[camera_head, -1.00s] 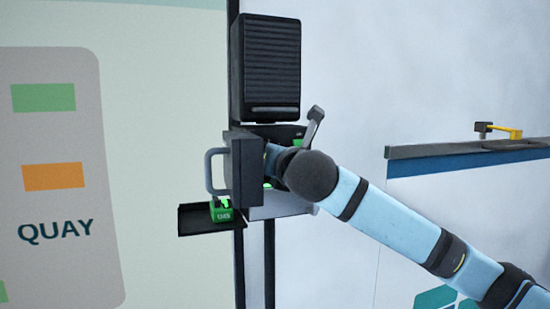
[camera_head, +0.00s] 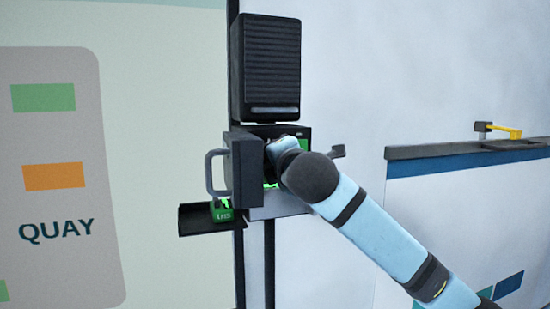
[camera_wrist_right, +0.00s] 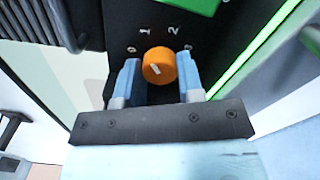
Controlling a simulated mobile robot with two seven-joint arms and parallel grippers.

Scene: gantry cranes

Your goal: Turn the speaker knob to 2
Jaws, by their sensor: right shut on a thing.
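The orange speaker knob (camera_wrist_right: 159,66) is in the right wrist view, on a dark panel with the marks 0, 1, 2 and 3 around it. A short white line on its face lies slantwise; I cannot tell which end points to a mark. My right gripper (camera_wrist_right: 160,78) is shut on the knob, a blue finger on each side. In the head view my right wrist (camera_head: 285,150) reaches into the dark box and hides the knob. The black ribbed speaker (camera_head: 268,65) is above the box. My left gripper is not in view.
The box's open door (camera_head: 243,170) with a grey handle stands left of my wrist. A black tray (camera_head: 190,220) below it holds a green labelled item (camera_head: 222,213). A ledge (camera_head: 440,150) runs at right. Free room lies in front of the right wall.

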